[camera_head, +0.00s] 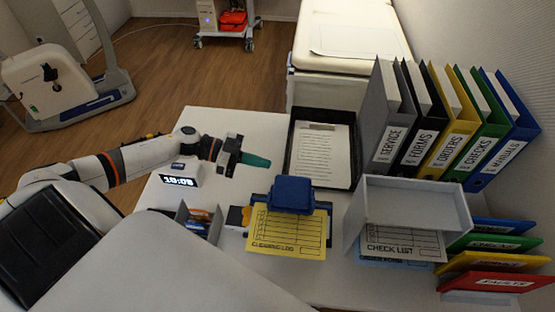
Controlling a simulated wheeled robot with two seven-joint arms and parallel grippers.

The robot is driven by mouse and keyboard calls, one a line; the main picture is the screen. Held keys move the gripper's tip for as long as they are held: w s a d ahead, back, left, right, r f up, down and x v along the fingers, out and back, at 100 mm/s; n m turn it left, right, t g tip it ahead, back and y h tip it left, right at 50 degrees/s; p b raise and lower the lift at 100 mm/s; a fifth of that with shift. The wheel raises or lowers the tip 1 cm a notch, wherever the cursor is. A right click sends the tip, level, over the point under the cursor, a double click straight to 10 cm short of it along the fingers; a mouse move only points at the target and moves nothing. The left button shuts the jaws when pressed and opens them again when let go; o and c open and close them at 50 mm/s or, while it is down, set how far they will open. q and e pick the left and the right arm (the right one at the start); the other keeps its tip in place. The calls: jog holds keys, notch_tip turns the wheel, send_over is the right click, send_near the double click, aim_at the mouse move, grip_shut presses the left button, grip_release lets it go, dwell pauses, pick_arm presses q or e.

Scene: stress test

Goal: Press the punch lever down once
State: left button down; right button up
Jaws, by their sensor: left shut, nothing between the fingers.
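The hole punch (291,194) is dark blue and stands on the white table, with its lever side facing up. A yellow cleaning log sheet (287,234) lies at its near side, its far edge at the punch. My left gripper (256,160) comes in from the left and is shut and empty, its teal fingertips pointing right. It is above the table, left of and beyond the punch, and apart from it. My right gripper is not in view.
A black tray (352,178) with a clipboard lies beyond the punch. Upright binders (433,120) and a grey letter tray (410,205) stand at the right. A digital clock (180,174) and pen holder (199,222) are at the left.

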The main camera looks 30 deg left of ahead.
pick_arm(q)
jog(key=v, duration=0.3)
jog(key=shift+s+a+r+b, duration=0.2)
jog(key=shift+b, duration=0.1)
jog(key=shift+f, duration=0.1)
dwell(0.6)
